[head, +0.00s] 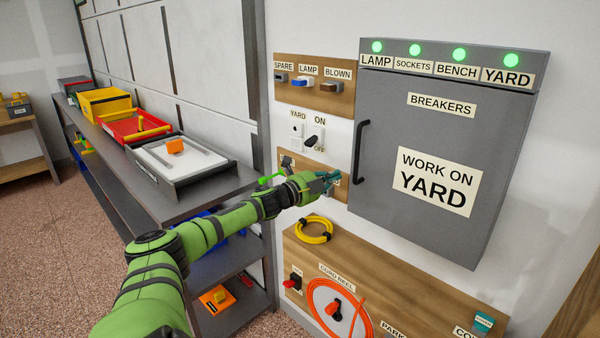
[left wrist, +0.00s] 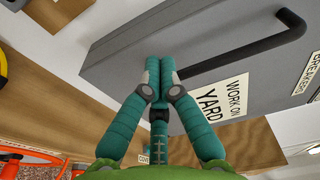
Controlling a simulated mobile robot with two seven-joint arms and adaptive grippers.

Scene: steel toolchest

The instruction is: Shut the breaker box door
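The breaker box door (head: 440,225) is a grey panel with labels reading BREAKERS and WORK ON YARD. In the head view it lies in line under the box's top strip (head: 450,50); I see no clear gap, but cannot tell if it is fully closed. Its black handle (head: 361,150) runs along the left edge. My left gripper (head: 333,178) is just left of the handle's lower end. In the left wrist view its teal fingers (left wrist: 160,65) are together with nothing visible between them, in front of the door (left wrist: 215,75) near one end of the handle (left wrist: 250,50). Contact is unclear. My right gripper is out of view.
A wooden switch panel (head: 345,95) and a YARD switch (head: 313,138) are left of the box. Below are a yellow cord coil (head: 314,230) and a wooden panel with an orange cord reel (head: 365,300). A shelf with trays (head: 190,205) stands at left.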

